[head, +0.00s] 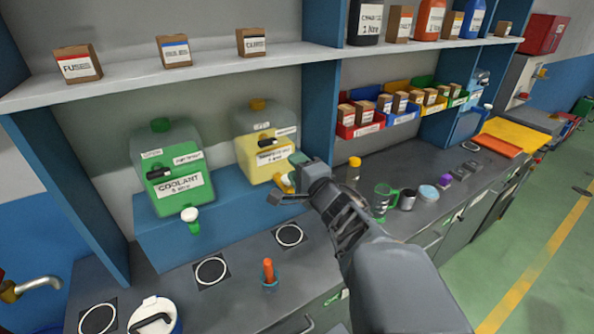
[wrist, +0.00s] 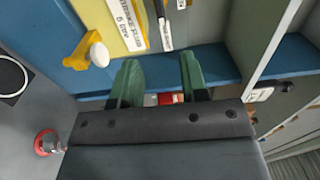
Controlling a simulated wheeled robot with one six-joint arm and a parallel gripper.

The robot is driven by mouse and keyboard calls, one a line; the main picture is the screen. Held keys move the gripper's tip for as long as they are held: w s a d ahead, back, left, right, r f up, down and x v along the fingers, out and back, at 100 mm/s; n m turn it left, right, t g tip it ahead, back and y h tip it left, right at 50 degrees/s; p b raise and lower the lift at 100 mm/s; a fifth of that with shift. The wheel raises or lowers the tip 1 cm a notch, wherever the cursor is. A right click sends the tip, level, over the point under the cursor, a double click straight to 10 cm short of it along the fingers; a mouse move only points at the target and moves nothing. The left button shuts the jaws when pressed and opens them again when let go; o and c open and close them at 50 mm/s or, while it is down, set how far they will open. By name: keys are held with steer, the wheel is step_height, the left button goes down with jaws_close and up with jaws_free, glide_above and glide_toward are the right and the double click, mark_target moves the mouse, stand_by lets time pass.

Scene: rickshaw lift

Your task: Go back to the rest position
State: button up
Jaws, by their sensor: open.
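My gripper (head: 287,179) is open and empty in the middle of the head view, in front of the yellow jug (head: 262,150) on the blue shelf step. In the wrist view, the green finger pads of my gripper (wrist: 160,72) stand apart with nothing held between them. The yellow jug shows beyond them at the top, with its yellow spout and white knob (wrist: 98,55) to the left of the fingers. My gripper covers part of the jug's lower right side in the head view. I cannot tell whether a finger touches the jug.
A green coolant jug (head: 172,170) stands to the left. An orange-handled item (head: 268,272) stands on the counter below my gripper. A green measuring cup (head: 383,198) and small jars stand right of my arm. Blue uprights (head: 319,110) and an upper shelf (head: 205,74) bound the space.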

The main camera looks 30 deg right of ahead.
stand_by(0.5)
steer(key=s+d+f+n+g+h, duration=0.5)
steer(key=s+f+n+g+h, duration=0.1)
steer(key=f+n+g, duration=0.35)
steer(key=s+a+n+g+y, duration=0.2)
steer(key=a+n+y, duration=0.1)
steer(key=a, duration=0.5)
steer(key=s+a+n+g+y, duration=0.1)
steer(key=s+a+n+y, duration=0.2)
steer(key=a, duration=0.6)
steer(key=n, duration=0.2)
steer(key=shift+n+g, duration=0.35)
steer(key=shift+s+r, duration=0.1)
